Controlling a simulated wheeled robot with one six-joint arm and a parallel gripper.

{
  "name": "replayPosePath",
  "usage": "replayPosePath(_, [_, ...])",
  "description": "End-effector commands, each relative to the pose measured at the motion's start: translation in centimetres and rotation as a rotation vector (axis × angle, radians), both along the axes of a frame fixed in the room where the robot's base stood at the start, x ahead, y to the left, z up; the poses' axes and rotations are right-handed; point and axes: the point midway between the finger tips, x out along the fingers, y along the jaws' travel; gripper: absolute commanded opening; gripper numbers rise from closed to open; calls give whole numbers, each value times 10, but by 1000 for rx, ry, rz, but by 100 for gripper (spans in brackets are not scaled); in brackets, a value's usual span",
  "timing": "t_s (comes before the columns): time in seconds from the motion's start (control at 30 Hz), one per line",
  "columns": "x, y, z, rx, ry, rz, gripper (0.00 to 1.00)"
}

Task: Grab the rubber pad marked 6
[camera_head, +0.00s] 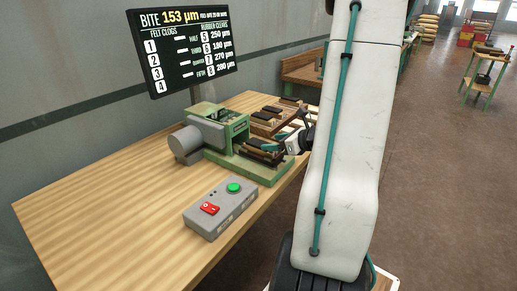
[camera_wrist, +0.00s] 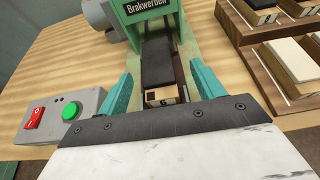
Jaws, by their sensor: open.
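My gripper (camera_wrist: 162,84) is open, its two teal fingers on either side of a dark pad (camera_wrist: 157,62) on a wooden-sided block in the green machine. In the head view my gripper (camera_head: 277,145) is low at the machine's front end. I cannot tell whether the fingers touch the block. A small mark shows on the block's near end, too small to read. Other dark pads (camera_head: 271,109) sit on a wooden rack (camera_wrist: 245,75) to the right of the machine in the wrist view. No number is readable on any pad, so I cannot tell which is 6.
The green machine (camera_head: 245,165) stands on a wooden table (camera_head: 100,225). A grey control box (camera_head: 222,212) with a red switch and green button is in front of it. Pale pads (camera_wrist: 289,60) also sit on the rack. A screen (camera_head: 183,48) lists numbers 1 to 8.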

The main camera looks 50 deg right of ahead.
Motion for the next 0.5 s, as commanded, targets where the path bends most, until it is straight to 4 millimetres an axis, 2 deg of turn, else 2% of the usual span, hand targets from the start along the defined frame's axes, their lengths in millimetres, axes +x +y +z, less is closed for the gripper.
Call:
replayPosePath(0.4, [52,9,-22,-2,0,8,67])
replayPosePath(0.5, [59,10,-25,-3,1,7,67])
